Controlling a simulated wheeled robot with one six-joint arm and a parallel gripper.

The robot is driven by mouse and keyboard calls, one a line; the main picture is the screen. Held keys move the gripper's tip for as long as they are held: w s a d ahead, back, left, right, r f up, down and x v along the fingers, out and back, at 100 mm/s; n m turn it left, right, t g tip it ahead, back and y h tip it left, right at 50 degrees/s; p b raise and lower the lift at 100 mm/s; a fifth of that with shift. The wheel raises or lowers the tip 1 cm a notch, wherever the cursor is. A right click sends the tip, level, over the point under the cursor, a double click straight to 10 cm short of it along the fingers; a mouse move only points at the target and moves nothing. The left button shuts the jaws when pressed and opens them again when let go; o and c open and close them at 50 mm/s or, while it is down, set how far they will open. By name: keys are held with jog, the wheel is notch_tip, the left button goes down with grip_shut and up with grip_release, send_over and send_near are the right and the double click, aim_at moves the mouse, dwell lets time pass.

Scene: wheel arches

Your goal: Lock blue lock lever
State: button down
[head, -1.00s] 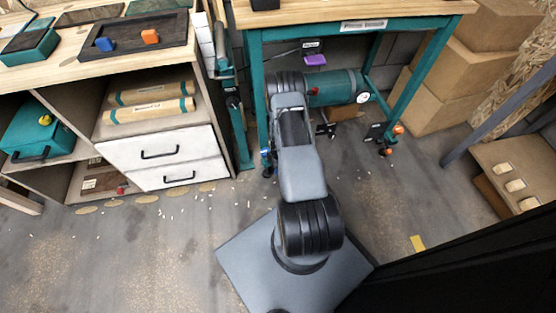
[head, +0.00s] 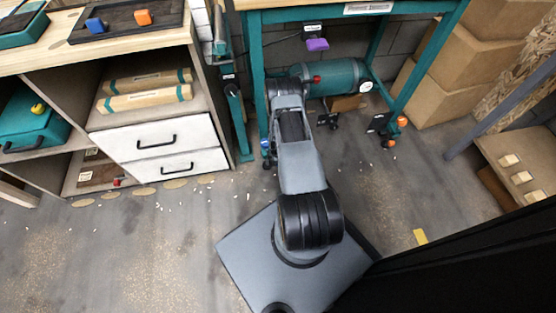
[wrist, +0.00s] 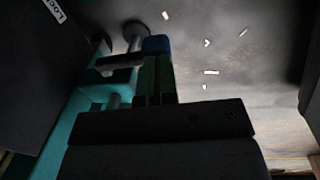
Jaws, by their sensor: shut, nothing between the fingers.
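The blue lock lever (head: 264,143) is a small blue piece low on the front left leg of the teal-framed workbench (head: 253,100), by a dark caster (head: 268,162). In the wrist view a blue piece (wrist: 157,45), likely this lever, sits right at the tips of my gripper (wrist: 156,68). The fingers are together with nothing held between them. Whether they touch the blue piece or are just short of it, I cannot tell. A metal stem and dark round parts show to its left. In the head view my arm hides the gripper.
A teal cylinder (head: 340,75) lies under the workbench. The other front leg has a caster with an orange part (head: 402,120). A drawer cabinet (head: 168,150) stands to the left and cardboard boxes (head: 440,98) to the right. Small white scraps lie on the floor (head: 200,215).

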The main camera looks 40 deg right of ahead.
jog(key=shift+s+a+f+b, duration=0.1)
jog(key=shift+s+f+b, duration=0.1)
jog(key=shift+f+b, duration=0.8)
jog(key=shift+r, duration=0.2)
jog(key=shift+s+r, duration=0.1)
jog(key=shift+r+p, duration=0.85)
jog(key=shift+r, duration=0.35)
jog(key=s+a+r+p, duration=0.1)
jog(key=s+r+p, duration=0.2)
jog(key=r, duration=0.9)
jog(key=shift+s+a+r+p, duration=0.15)
jog(key=shift+a+p, duration=0.15)
jog(key=shift+p, duration=0.4)
jog(key=shift+r, duration=0.1)
